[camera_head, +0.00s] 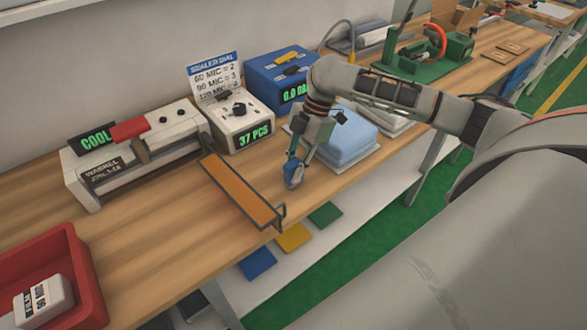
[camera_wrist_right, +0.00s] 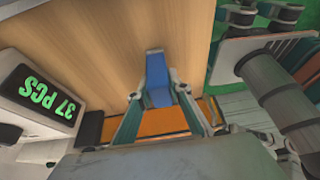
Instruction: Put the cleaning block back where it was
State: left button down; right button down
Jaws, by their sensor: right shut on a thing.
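The cleaning block (camera_wrist_right: 158,80) appears to be the blue piece between the fingers of my right gripper (camera_wrist_right: 160,96) in the right wrist view. My right gripper (camera_head: 293,178) is shut on it above the wooden table, just right of the long orange strip, in the head view. The fingers and arm partly hide the block there. My left gripper is out of view.
The orange strip (camera_head: 238,190) has a wire frame at its near end. A white sealer (camera_head: 140,150) stands left, a counter box (camera_head: 238,120) behind, and folded blue cloth (camera_head: 347,136) right. A red bin (camera_head: 75,270) is front left. Bare table lies left of the strip.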

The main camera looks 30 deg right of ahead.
jog(key=c, duration=1.8)
grip_release()
jog(key=shift+f, duration=0.15)
jog(key=shift+c, duration=0.2)
jog(key=shift+d+r, duration=0.15)
jog(key=shift+r, duration=0.2)
jog(key=p+v, duration=0.2)
jog(key=v, duration=0.9)
jog(key=shift+r, duration=0.3)
